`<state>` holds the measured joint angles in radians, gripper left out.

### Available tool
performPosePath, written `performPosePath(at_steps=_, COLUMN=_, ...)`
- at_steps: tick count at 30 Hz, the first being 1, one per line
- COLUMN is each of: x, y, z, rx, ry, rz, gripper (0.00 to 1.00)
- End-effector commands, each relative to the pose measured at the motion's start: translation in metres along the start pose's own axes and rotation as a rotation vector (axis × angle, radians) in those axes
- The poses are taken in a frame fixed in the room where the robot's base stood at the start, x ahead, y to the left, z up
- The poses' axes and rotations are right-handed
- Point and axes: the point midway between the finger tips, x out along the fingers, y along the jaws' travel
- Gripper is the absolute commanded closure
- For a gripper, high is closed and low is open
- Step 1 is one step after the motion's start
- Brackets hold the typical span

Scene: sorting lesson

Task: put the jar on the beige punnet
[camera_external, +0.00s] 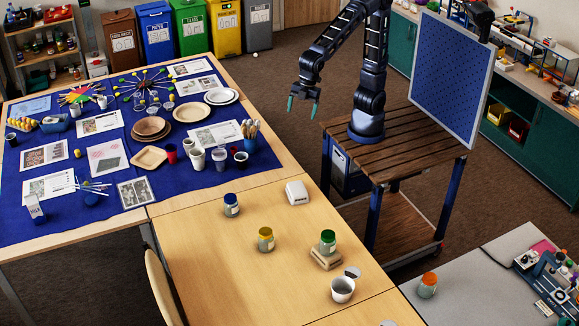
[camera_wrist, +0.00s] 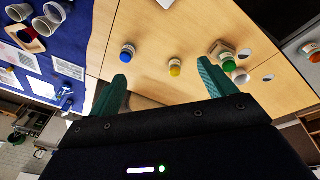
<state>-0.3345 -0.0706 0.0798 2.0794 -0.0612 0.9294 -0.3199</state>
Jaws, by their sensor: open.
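Several lidded jars are in view. A blue-lidded jar (camera_external: 232,206) and a yellow-lidded jar (camera_external: 265,240) stand upright on the bare wooden table. A green-lidded jar (camera_external: 328,242) appears to stand upright on a small beige punnet (camera_external: 326,259), hiding part of it. An orange-lidded jar (camera_external: 428,286) stands on the grey surface at the right. The green-lidded jar (camera_wrist: 229,66) and the beige punnet (camera_wrist: 221,46) also show in the wrist view, near the right fingertip. My gripper (camera_external: 303,104) is open and empty, raised well away from the jars.
A white box (camera_external: 297,192) lies behind the jars. The blue cloth (camera_external: 106,206) at the left is crowded with cups, plates and papers. The wooden table's near middle is clear.

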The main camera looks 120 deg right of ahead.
Motion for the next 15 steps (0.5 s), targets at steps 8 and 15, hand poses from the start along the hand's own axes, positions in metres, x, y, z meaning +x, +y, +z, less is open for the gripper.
performPosePath(at_steps=8, x=-0.04, y=0.018, z=0.093, rx=0.217, ry=0.043, rz=0.038, gripper=0.17)
performPosePath(at_steps=15, x=-0.059, y=0.017, z=0.172, rx=0.401, ry=0.081, rz=0.065, gripper=0.17)
